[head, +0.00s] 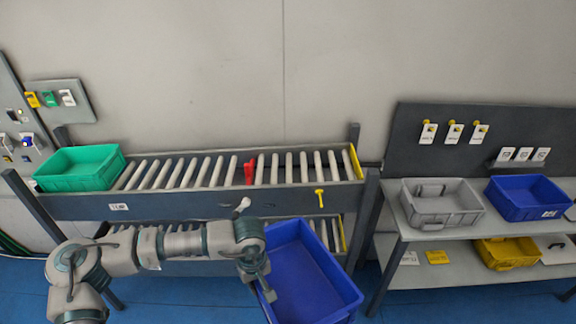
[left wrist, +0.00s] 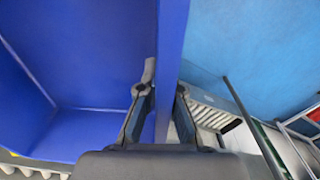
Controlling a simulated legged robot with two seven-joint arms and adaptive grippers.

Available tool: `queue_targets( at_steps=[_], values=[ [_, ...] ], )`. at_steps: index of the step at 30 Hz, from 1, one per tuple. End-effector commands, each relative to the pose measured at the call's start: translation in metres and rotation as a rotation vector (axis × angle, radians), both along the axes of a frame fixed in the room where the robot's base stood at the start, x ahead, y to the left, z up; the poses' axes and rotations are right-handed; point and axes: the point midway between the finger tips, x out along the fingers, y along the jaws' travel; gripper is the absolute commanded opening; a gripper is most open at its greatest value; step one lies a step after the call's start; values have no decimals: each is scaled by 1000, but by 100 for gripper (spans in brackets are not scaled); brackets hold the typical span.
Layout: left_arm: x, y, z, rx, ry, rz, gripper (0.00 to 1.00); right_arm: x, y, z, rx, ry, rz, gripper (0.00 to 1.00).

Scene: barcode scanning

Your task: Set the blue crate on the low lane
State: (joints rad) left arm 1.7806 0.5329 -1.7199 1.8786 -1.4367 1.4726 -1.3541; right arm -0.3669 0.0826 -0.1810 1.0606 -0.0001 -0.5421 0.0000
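The blue crate (head: 310,280) is in front of the right part of the roller rack, tilted and with its open top facing up. It looks empty. My left gripper (head: 264,284) is at its left wall. In the left wrist view, the fingers (left wrist: 160,92) are on either side of the crate's wall (left wrist: 170,60), shut on it. The low lane (head: 328,230) shows rollers behind and beside the crate; the crate and my left arm hide much of it. Whether the crate touches the lane cannot be told. My right gripper is not in view.
At right, a shelf holds a grey crate (head: 441,205), another blue crate (head: 527,198) and a yellow crate (head: 506,252).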

Motion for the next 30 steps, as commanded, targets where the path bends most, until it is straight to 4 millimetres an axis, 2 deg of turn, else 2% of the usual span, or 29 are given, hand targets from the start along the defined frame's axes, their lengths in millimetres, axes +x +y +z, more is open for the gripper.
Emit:
queue_targets(
  at_steps=[1,6,11,16,30],
  values=[
    [8,20,-12,-3,3,-58,0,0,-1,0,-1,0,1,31],
    [25,75,-48,-3,2,-281,0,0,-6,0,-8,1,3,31],
    [29,106,-68,-4,0,-409,0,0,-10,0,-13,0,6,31],
    [29,113,-75,-6,3,-462,0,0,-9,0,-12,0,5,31],
    [29,115,-75,-6,1,-462,0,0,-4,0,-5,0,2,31]
  ],
)
